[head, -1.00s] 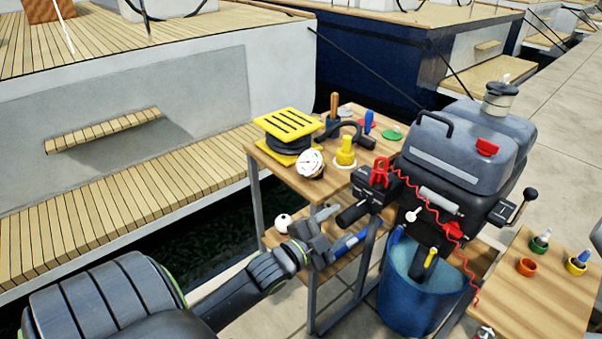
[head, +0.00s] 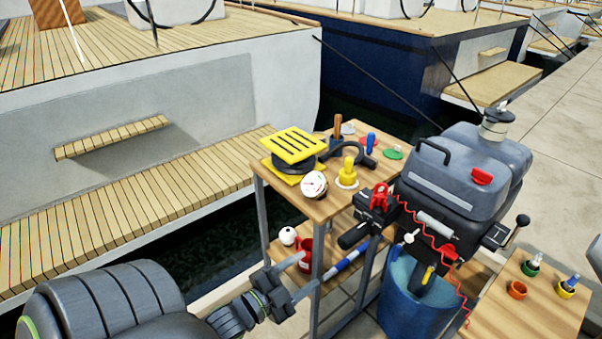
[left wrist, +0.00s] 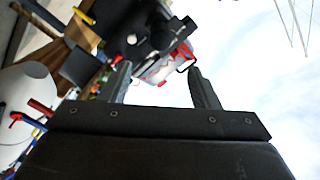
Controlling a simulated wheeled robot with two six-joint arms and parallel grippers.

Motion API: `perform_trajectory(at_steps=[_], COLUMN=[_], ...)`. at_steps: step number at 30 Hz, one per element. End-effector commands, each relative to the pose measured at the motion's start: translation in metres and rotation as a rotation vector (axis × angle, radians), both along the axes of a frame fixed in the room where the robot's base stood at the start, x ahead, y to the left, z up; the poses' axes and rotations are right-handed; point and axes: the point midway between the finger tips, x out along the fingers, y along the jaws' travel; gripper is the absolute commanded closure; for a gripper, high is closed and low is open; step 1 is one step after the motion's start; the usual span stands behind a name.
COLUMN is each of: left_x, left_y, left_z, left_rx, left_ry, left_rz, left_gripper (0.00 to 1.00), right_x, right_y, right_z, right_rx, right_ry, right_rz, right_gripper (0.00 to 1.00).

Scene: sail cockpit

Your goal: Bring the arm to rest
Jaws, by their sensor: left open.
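My left gripper (head: 306,273) is open at the lower middle of the head view, low in front of the near leg of the wooden stand. I see nothing between its fingers. In the left wrist view its two fingers (left wrist: 160,85) are spread apart, with sky and the engine area beyond them. My left arm comes in from the lower left. My right gripper is in neither view.
The wooden stand (head: 262,164) holds a yellow slotted block (head: 293,145) and a round gauge (head: 313,184). A grey outboard engine (head: 465,180) sits over a blue bucket (head: 408,308). A side table (head: 540,315) stands at right. Dark water lies left of the stand.

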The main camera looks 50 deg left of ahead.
Motion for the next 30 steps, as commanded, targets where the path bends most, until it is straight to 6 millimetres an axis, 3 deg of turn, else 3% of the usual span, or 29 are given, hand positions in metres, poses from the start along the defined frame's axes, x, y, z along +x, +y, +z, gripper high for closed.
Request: perform_trajectory(at_steps=[12, 16, 20, 23, 30], left_x=[0.000, 0.001, -0.003, -0.015, -0.073], left_y=[0.000, 0.007, 0.024, 0.037, 0.046], left_z=[-0.001, -0.022, -0.079, -0.138, -0.270], left_rx=[-0.002, -0.023, -0.085, -0.155, -0.326], left_ry=[0.003, 0.052, 0.186, 0.324, 0.654], left_rz=[0.002, 0.028, 0.099, 0.175, 0.362], left_gripper=[0.44, 0.44, 0.44, 0.44, 0.44], right_x=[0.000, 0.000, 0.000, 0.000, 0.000], right_y=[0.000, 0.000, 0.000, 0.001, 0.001], right_z=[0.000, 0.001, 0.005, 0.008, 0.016], right_rx=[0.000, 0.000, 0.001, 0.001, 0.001], right_ry=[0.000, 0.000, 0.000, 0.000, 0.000], right_rz=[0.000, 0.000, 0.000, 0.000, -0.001], right_gripper=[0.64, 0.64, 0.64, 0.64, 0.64])
